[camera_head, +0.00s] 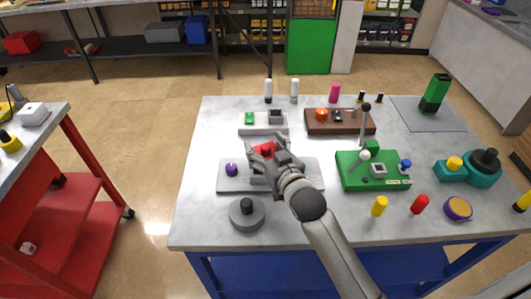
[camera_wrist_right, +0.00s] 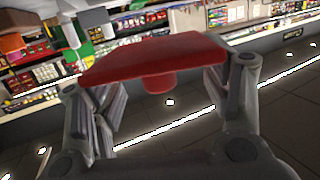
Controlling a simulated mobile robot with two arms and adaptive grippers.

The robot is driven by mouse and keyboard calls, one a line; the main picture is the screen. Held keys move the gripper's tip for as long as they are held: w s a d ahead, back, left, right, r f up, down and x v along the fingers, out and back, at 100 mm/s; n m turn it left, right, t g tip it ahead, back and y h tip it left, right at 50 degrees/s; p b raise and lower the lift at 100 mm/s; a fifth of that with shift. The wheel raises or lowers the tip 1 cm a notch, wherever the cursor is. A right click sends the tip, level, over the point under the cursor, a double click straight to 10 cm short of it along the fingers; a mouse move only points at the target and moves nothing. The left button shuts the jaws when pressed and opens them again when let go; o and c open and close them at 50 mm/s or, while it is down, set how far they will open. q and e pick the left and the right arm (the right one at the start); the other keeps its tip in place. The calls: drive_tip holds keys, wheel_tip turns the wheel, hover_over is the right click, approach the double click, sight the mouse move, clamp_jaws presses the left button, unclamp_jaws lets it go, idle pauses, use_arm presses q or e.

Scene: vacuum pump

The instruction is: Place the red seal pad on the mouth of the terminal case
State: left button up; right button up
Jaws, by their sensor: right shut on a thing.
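The red seal pad (camera_head: 266,149) is held by my right gripper (camera_head: 264,155) above the middle of the worktable. In the right wrist view the red seal pad (camera_wrist_right: 155,60) is a flat plate with a short round stub on one face. The fingers are on either side of it. Beneath the gripper is a light grey base plate (camera_head: 308,178) with a purple knob (camera_head: 231,169). A grey block on that base, perhaps the terminal case, is mostly hidden by my gripper, so its mouth cannot be made out. My left gripper is not in view.
A round grey part (camera_head: 247,214) sits just in front of the base. A green board (camera_head: 350,177) with a lever is to its right. Behind are a grey plate (camera_head: 250,130) and a brown block (camera_head: 345,129).

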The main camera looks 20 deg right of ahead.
wheel_tip(320, 180, down, 2)
drive_tip(key=shift+s+a+f, duration=0.1)
drive_tip(key=shift+f, duration=0.1)
drive_tip(key=shift+f, duration=0.6)
drive_tip(key=o, duration=0.9)
drive_tip(key=shift+r, duration=0.1)
